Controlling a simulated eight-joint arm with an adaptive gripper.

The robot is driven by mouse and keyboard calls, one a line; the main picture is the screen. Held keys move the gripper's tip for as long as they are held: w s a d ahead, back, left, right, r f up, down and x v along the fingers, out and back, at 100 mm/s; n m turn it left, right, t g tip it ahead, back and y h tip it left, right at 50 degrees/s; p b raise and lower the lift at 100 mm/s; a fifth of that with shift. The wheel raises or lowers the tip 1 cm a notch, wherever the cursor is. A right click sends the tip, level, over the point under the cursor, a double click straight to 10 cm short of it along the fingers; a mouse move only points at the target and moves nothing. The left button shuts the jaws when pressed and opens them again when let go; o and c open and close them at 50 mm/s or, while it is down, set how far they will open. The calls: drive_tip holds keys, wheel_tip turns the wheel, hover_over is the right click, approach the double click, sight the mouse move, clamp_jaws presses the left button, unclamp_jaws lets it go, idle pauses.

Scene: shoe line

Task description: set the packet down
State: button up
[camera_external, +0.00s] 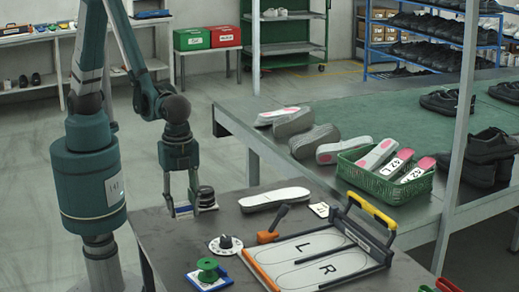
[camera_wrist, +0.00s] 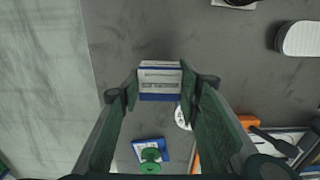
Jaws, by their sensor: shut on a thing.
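The packet (camera_wrist: 160,82) is a small blue and white block with printed lines on its face. My gripper (camera_wrist: 160,92) is shut on it, one finger on each side. In the external view my gripper (camera_external: 182,207) points down over the left back part of the dark workbench (camera_external: 170,240). The packet's white and blue edge (camera_external: 197,210) shows low at the fingertips. Whether its underside touches the bench I cannot tell.
A dark round object (camera_external: 205,196) stands close by my gripper. A pale sole (camera_external: 274,198), white dial (camera_external: 225,245), green spool (camera_external: 208,270) and orange-framed L/R board (camera_external: 320,256) lie on the bench. A green crate (camera_external: 385,184) holds insoles on the table behind.

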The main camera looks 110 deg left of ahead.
sight(185, 233)
drive_tip(key=shift+f, duration=1)
drive_tip(key=shift+f+b, duration=0.55)
drive_tip(key=shift+f, duration=1.3)
drive_tip(key=shift+f, duration=0.15)
drive_tip(key=o, duration=0.9)
drive_tip(key=shift+r+p, duration=1.2)
drive_tip(key=shift+r, duration=4.95)
